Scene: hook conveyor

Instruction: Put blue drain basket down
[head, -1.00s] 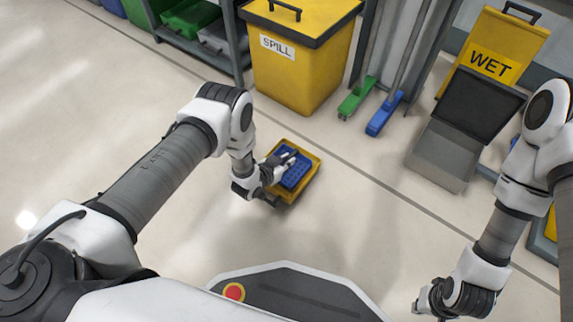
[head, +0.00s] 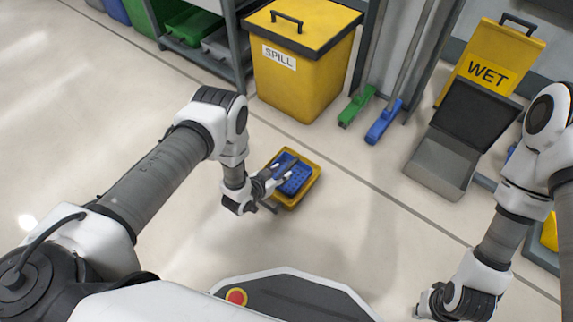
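The blue drain basket (head: 298,184) lies inside a shallow yellow tray (head: 311,184) on the floor. My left gripper (head: 281,187) is at the left side of the tray. One dark finger reaches over the basket and the other is lower, by the tray's near left edge. The fingers look spread apart, with nothing clearly pinched between them. The finger and wrist hide part of the basket's left side. My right gripper (head: 424,311) is low at the right, apart from the basket, and its fingertips are too small to read.
A yellow spill bin (head: 297,85) stands behind the tray. A green broom head (head: 356,106) and a blue one (head: 384,121) rest near it. A grey open-lidded box (head: 440,162) stands at the right. Shelving (head: 236,45) is at the back left. Floor around the tray is clear.

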